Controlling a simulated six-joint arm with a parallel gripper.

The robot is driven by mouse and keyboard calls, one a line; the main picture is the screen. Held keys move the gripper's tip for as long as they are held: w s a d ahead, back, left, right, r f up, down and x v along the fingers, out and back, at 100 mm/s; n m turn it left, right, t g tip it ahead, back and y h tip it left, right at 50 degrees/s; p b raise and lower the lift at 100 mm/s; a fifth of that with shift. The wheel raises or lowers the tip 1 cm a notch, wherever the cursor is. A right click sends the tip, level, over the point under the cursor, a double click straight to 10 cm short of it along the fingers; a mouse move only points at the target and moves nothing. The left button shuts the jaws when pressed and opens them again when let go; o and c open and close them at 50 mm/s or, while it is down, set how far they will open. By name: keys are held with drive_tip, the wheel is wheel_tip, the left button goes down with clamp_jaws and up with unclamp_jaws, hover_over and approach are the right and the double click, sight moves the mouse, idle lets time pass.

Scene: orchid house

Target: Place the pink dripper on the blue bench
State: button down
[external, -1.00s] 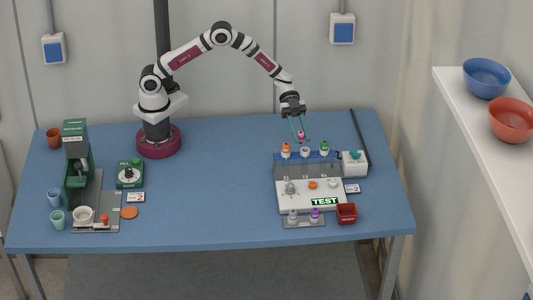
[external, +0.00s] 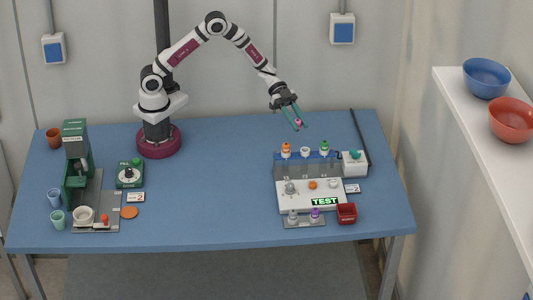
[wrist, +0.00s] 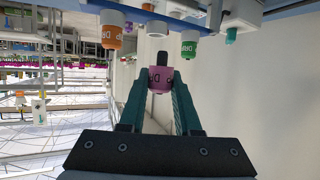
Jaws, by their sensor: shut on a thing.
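The pink dripper (wrist: 160,80) is held between the two green fingers of my gripper (wrist: 158,95) in the wrist view, with a dark tip at its far end. In the external view my gripper (external: 297,121) is shut on the pink dripper (external: 298,122) in the air, above and behind the dripper rack. The blue bench (external: 205,195) lies below, with a wide bare area between the two stations.
The rack holds an orange dripper (external: 286,147), a white dripper (external: 305,151) and a green dripper (external: 324,146). A test tray (external: 290,204), a red bin (external: 346,213) and a white box (external: 354,163) stand near it. A green-and-grey machine (external: 76,150) stands at the left.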

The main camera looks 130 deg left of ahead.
drive_tip(key=n+y, duration=0.2)
hover_over(299, 149)
wheel_tip(299, 149, down, 4)
drive_tip(key=shift+t, duration=0.3)
wheel_tip(299, 149, down, 10)
drive_tip(key=shift+s+r, duration=0.15)
drive_tip(key=shift+r, duration=0.05)
drive_tip(key=shift+f, duration=0.1)
